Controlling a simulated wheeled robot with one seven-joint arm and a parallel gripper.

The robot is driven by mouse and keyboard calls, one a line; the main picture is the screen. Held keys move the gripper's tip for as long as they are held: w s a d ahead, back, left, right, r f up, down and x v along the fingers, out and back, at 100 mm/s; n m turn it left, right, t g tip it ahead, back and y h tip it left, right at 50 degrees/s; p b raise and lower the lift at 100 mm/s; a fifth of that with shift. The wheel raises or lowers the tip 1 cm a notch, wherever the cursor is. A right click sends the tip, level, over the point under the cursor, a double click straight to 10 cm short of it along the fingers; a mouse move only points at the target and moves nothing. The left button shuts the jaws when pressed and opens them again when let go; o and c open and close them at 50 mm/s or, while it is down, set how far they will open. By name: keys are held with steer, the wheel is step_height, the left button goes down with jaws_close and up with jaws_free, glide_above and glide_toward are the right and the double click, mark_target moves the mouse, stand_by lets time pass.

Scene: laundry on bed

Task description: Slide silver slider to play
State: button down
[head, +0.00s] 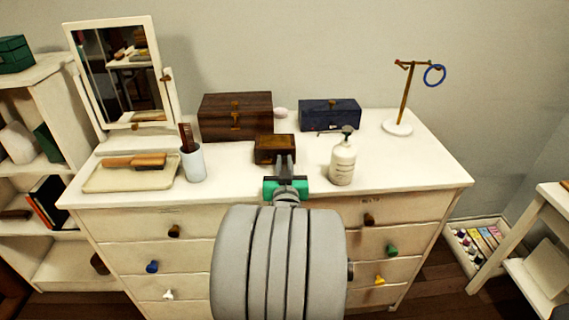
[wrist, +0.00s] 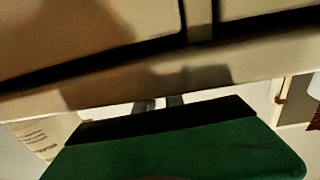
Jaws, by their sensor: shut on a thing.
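A small brown box (head: 275,143) with a lighter top sits near the front middle of the dresser top. My gripper (head: 285,158) reaches over the dresser's front edge, its grey fingers close together at the front right of this box. The silver slider cannot be made out; the fingers cover the spot where they meet the box. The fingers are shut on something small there. In the wrist view, the two finger ends (wrist: 160,102) show just past my green and black gripper body, below a beige dresser surface. The box cannot be made out in the wrist view.
On the white dresser (head: 420,172), a pump bottle (head: 343,163) stands close right of my gripper. A cup with a comb (head: 193,163) and a tray with a brush (head: 128,178) are left. A wooden chest (head: 235,116) and blue box (head: 329,114) stand behind.

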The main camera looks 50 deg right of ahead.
steer(key=shift+s+d+f+b, duration=0.25)
steer(key=shift+d+f+b, duration=0.05)
steer(key=shift+b, duration=0.45)
steer(key=shift+s+d+b, duration=0.25)
steer(key=shift+s+b, duration=0.1)
steer(key=shift+b, duration=0.2)
steer(key=shift+s+r, duration=0.15)
steer(key=shift+s, duration=0.05)
steer(key=shift+w+r, duration=0.1)
steer(key=c, duration=1.4)
jaws_free()
steer(key=v, duration=0.7)
steer(key=shift+s+a, duration=0.25)
steer(key=shift+a, duration=0.05)
